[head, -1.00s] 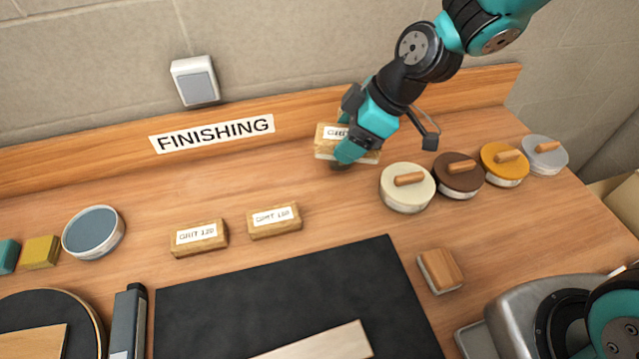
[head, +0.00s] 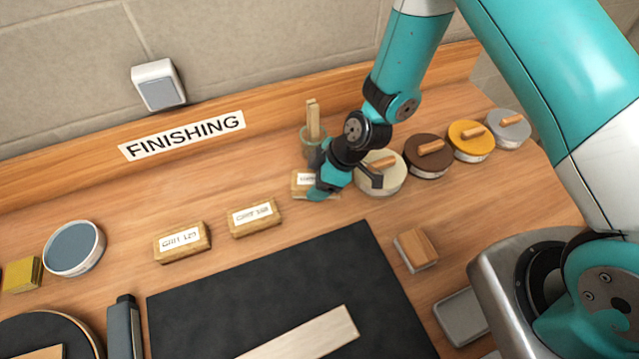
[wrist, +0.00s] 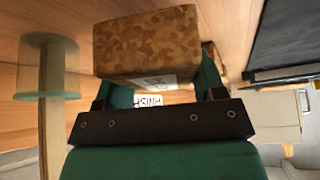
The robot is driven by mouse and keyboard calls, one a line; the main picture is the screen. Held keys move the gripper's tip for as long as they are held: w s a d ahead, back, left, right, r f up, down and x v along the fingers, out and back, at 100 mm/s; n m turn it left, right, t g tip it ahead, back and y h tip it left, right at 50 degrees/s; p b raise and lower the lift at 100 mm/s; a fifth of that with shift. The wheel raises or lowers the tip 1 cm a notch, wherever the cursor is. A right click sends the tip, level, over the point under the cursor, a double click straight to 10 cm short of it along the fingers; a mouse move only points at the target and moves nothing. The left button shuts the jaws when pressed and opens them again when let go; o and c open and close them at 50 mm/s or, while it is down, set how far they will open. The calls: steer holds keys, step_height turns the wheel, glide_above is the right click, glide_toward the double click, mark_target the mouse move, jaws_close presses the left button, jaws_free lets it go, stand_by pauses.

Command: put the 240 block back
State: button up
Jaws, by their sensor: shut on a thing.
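My gripper (head: 325,188) is shut on a wooden block (head: 303,184) with a white label, which my fingers partly cover, so I cannot read its number. The wrist view shows the same block (wrist: 148,45) between my fingers, with a mottled brown face. It is in line with and to the right of the GRIT 120 block (head: 182,243) and a second labelled block (head: 255,217) that looks like GRIT 180. The held block is at or just above the bench top; I cannot tell whether it touches.
A glass jar with a wooden stick (head: 313,120) stands just behind my gripper. A cream-lidded tin (head: 380,176) is close on its right, with more tins beyond. A black mat (head: 270,290) lies in front. A cork-topped block (head: 416,249) sits right of the mat.

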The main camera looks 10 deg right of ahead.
step_height(320, 180, down, 3)
steer(key=shift+f+p, duration=0.1)
steer(key=shift+p, duration=0.3)
steer(key=shift+f, duration=0.15)
steer(key=shift+f+b, duration=0.15)
steer(key=shift+b, duration=0.15)
steer(key=o, duration=0.8)
steer(key=shift+o, duration=0.2)
